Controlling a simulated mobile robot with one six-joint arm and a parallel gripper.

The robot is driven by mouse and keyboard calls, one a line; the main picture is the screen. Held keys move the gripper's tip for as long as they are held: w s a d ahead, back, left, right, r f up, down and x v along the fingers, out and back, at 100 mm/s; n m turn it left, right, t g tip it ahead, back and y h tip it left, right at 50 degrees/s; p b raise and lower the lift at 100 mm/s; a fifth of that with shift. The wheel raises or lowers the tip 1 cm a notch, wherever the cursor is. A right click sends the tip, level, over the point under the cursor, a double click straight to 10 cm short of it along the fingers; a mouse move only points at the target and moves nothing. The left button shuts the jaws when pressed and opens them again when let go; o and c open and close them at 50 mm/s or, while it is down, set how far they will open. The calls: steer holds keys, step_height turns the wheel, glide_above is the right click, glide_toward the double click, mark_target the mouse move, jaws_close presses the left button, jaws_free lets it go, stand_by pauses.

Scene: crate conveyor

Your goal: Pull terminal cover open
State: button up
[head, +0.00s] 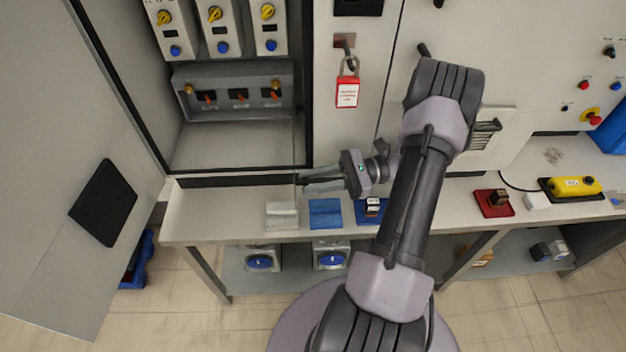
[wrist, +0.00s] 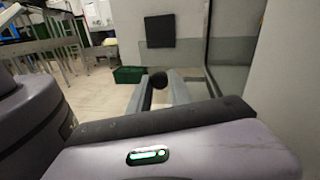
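The terminal cover (head: 295,145) looks like a clear pane; in the head view I see only a thin near-vertical edge in front of the open cabinet's lower right part. In the wrist view a clear pane (wrist: 232,50) with a grey edge stands at the right. My gripper (head: 302,183) is at the lower end of that edge, just above the bench's rear strip. In the wrist view a round dark knob (wrist: 158,80) sits between my two fingertips, which appear to touch its sides. How the knob joins the cover is hidden.
The cabinet door (head: 60,190) stands wide open at the left. A terminal box (head: 235,92) with orange-handled switches is inside the cabinet. A red padlock tag (head: 347,92) hangs right of the opening. The bench (head: 185,215) below carries grey and blue blocks. A green crate (wrist: 128,75) stands on the floor.

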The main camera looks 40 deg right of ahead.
steer(key=o, duration=0.4)
steer(key=shift+r, duration=0.1)
steer(key=s+a+r+p, duration=0.1)
steer(key=s+a+p, duration=0.1)
steer(key=s, duration=0.2)
steer(key=s+a+r+p, duration=0.2)
steer(key=s+a, duration=0.1)
steer(key=s, duration=0.2)
steer(key=s+a+r+p, duration=0.1)
steer(key=s+a+p, duration=0.2)
steer(key=s, duration=0.1)
steer(key=shift+s+a+r, duration=0.25)
steer(key=shift+s+r, duration=0.05)
steer(key=shift+r, duration=0.1)
